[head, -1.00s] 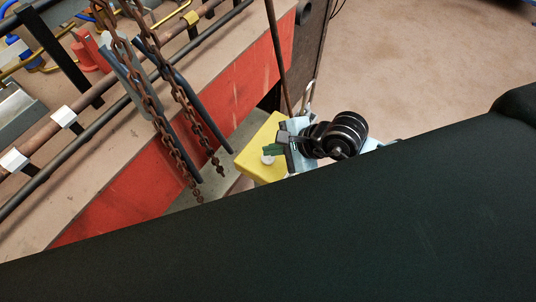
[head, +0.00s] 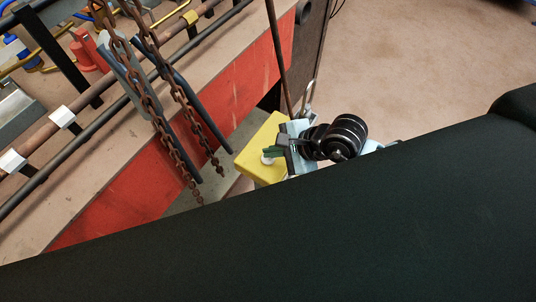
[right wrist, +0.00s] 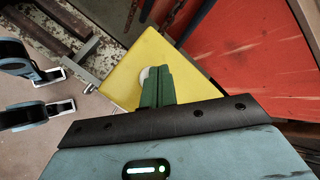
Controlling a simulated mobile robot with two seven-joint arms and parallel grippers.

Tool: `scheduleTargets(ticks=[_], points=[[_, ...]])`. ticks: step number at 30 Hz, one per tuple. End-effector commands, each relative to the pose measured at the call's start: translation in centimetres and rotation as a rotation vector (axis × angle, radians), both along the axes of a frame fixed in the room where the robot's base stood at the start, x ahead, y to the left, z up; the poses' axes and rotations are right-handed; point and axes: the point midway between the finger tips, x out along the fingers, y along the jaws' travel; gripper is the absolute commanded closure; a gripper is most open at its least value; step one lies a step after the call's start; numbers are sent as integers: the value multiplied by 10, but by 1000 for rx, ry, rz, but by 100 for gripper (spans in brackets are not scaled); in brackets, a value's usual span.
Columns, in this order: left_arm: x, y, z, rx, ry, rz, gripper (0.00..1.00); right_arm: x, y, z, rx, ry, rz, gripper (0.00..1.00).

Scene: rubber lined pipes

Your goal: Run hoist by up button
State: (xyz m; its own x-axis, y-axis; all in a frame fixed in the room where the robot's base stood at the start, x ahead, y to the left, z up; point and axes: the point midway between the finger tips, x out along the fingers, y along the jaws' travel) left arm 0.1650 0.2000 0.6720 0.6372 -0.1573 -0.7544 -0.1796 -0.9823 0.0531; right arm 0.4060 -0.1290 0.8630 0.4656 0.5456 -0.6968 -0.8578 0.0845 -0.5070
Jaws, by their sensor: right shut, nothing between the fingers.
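The yellow control box (head: 255,152) hangs on a dark cable at the centre of the head view. It fills the middle of the right wrist view (right wrist: 150,55). A pale round button (head: 267,158) shows on its face, also in the right wrist view (right wrist: 147,74), partly hidden by my fingers. My right gripper (head: 273,152) is shut and empty, its green fingertips at the button; I cannot tell how far the button is pressed. The fingers also show in the right wrist view (right wrist: 157,85). Rusty hoist chains (head: 150,90) hang left of the box. My left gripper is not in view.
A bench with a red side panel (head: 150,170), pipes (head: 110,95) and small fittings lies left of the box. The floor (head: 420,60) at upper right is clear. My large dark arm link covers the lower part of the head view.

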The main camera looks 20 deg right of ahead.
Motion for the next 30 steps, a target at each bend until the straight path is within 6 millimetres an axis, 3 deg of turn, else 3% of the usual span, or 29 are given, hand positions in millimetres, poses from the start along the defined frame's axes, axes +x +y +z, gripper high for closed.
scheduleTargets(ticks=[30], points=[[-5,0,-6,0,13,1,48,0,0,-10,-1,1,0,100]])
